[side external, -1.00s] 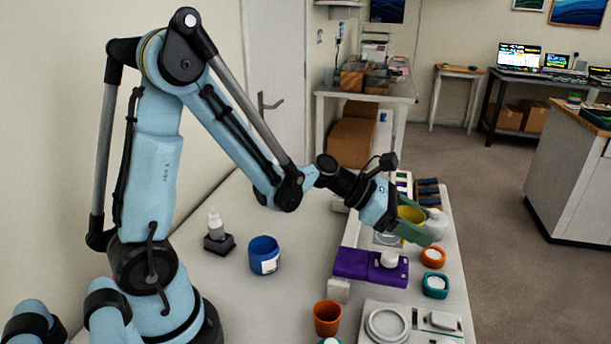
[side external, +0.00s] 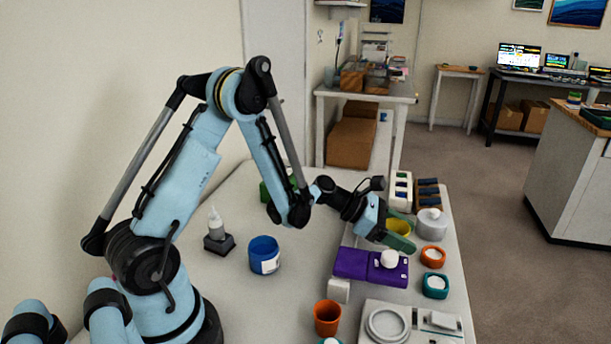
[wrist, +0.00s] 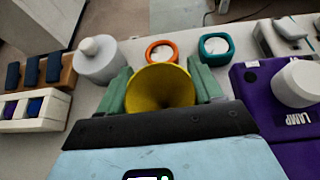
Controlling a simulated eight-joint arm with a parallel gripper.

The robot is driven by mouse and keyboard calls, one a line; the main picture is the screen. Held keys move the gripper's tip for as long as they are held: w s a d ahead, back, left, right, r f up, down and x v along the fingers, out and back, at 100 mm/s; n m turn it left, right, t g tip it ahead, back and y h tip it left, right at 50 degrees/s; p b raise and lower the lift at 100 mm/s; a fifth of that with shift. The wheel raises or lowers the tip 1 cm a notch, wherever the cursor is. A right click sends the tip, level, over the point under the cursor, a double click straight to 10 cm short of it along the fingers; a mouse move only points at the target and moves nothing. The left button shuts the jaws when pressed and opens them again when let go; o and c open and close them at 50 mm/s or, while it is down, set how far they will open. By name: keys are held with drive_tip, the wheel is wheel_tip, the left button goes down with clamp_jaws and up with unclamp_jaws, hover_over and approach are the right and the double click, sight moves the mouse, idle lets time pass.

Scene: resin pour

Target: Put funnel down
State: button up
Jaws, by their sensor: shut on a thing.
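The yellow funnel (wrist: 160,86) sits between the green fingers of my gripper (wrist: 162,92) in the wrist view, its wide mouth facing the camera. In the side external view my gripper (side external: 399,232) is low over the far part of the bench, just behind the purple box, and the yellow funnel (side external: 398,227) shows partly between the fingers. The gripper is shut on the funnel. The funnel's lower end is hidden, so I cannot tell whether it touches the bench.
The purple box (side external: 352,265) with a white knob is close in front. A grey lidded pot (side external: 431,226), an orange ring-shaped jar (side external: 433,257) and a teal one (side external: 435,286) stand to the right. Racks (side external: 428,194) are behind. A blue tub (side external: 264,256) stands left.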

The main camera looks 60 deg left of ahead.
drive_tip(key=shift+f, duration=0.25)
drive_tip(key=shift+f, duration=0.3)
drive_tip(key=shift+f, duration=0.1)
drive_tip(key=o, duration=1)
